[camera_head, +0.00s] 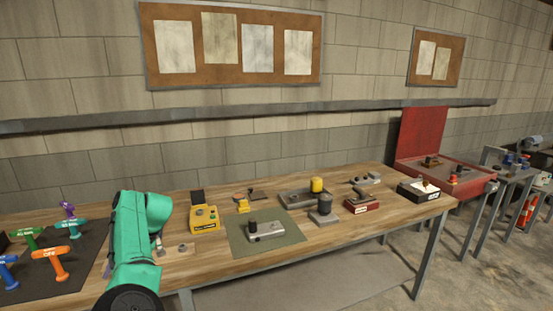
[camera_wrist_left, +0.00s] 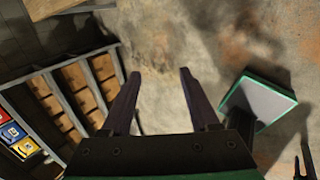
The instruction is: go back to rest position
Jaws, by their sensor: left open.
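My left gripper (camera_wrist_left: 160,73) shows in the left wrist view. Its two dark fingers are spread apart with nothing between them, over bare stained concrete floor. A green arm of mine (camera_head: 140,240) stands at the lower left of the head view, in front of the bench, with no gripper visible on it.
The wooden bench (camera_head: 215,253) holds colored T-handled tools on a dark mat (camera_head: 85,262), a yellow device (camera_head: 203,220), a green mat (camera_head: 290,239) and metal parts. A red case (camera_head: 470,178) stands right.

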